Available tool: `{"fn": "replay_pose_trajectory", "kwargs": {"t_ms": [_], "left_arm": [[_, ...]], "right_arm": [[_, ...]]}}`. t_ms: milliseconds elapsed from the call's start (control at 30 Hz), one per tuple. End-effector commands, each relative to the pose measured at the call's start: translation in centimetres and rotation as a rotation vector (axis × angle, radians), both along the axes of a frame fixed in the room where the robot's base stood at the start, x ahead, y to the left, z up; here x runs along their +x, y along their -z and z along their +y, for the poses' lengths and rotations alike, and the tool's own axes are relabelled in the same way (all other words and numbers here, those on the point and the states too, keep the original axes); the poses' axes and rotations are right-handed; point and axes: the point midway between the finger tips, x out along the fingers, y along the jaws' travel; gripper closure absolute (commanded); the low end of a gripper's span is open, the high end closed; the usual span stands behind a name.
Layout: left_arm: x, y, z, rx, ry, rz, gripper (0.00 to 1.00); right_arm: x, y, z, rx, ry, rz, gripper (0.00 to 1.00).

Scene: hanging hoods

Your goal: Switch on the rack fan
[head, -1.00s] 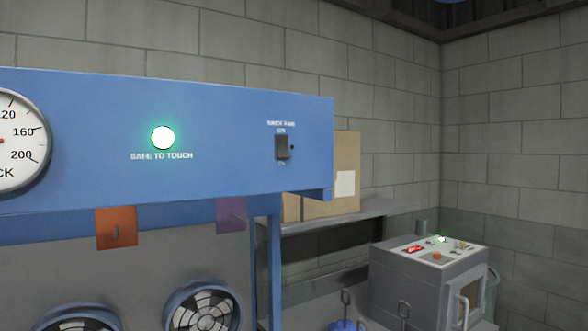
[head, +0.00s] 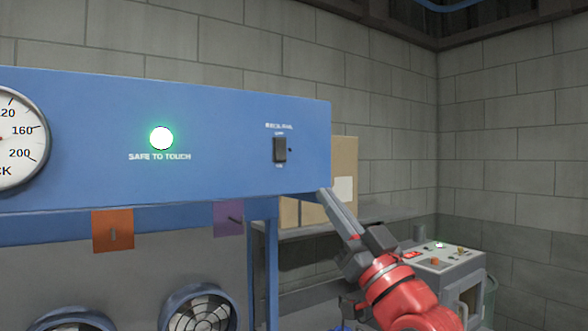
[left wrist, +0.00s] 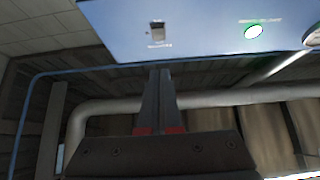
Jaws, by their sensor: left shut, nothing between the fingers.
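The rack fan switch (head: 280,150) is a dark rocker on the right part of the blue panel (head: 225,115), under a small blurred label. A small dark dot (head: 291,150) sits just right of it. My left gripper (head: 325,192) is shut and empty, its fingertips by the panel's lower right corner, below and right of the switch. In the left wrist view the shut fingers (left wrist: 160,75) point toward the panel, and the switch (left wrist: 157,32) shows beyond the tips, apart from them. My right gripper is not in view.
A lit green lamp (head: 161,138) marked SAFE TO TOUCH and a dial gauge (head: 15,145) are on the panel's left. Orange (head: 113,230) and purple (head: 228,219) plates hang below, above round fans (head: 200,310). A cardboard box (head: 344,160) and a grey machine (head: 450,262) stand behind.

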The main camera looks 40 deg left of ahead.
Motion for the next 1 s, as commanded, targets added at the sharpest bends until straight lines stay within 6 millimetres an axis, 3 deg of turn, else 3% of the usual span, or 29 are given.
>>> {"fn": "replay_pose_trajectory", "kwargs": {"t_ms": [167, 600, 800, 1000], "left_arm": [[0.4, -1.1, 1.0, 0.000, -0.003, 0.000, 1.00], [3.1, -6.8, 7.5, 0.004, 0.000, 0.001, 1.00], [4.2, -6.1, 10.0, 0.004, -0.001, 0.002, 1.00], [4.5, -5.7, 10.9, 0.004, 0.001, 0.001, 1.00]], "right_arm": [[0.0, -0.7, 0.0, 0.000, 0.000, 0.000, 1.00], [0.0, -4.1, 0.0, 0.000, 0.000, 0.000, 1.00], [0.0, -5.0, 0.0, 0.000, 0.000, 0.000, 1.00], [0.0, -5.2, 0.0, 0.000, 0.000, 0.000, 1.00]]}}
